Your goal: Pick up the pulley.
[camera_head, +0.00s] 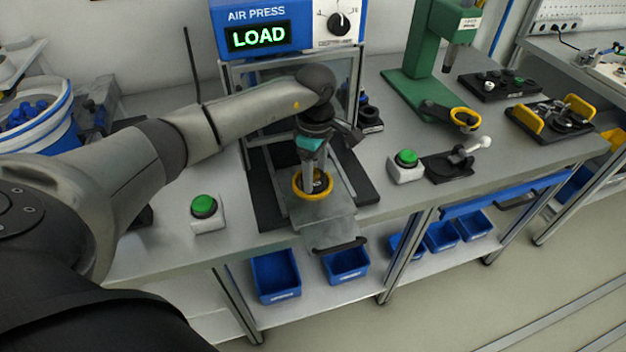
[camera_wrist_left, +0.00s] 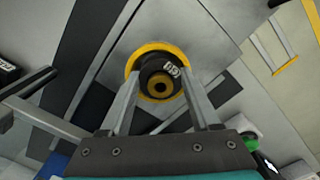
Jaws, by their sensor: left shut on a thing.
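The pulley (camera_wrist_left: 157,75) is a small dark, round part with a brass-coloured centre and a white printed mark. It sits within a yellow ring (camera_wrist_left: 137,56) on the grey slide plate of the press. In the head view the yellow ring (camera_head: 300,190) lies on the plate below the press, and the pulley is mostly hidden by my fingers. My left gripper (camera_head: 317,183) points down into the ring. In the wrist view its two fingers (camera_wrist_left: 160,86) are shut on opposite sides of the pulley. Clearance beneath the pulley cannot be told. My right gripper is not in view.
The air press (camera_head: 285,18) with a lit LOAD display stands behind my gripper. Green buttons (camera_head: 204,207) (camera_head: 407,158) flank the slide plate (camera_head: 322,214). A green arbor press (camera_head: 418,60) stands to the right. Blue bins (camera_head: 276,275) sit on the lower shelf.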

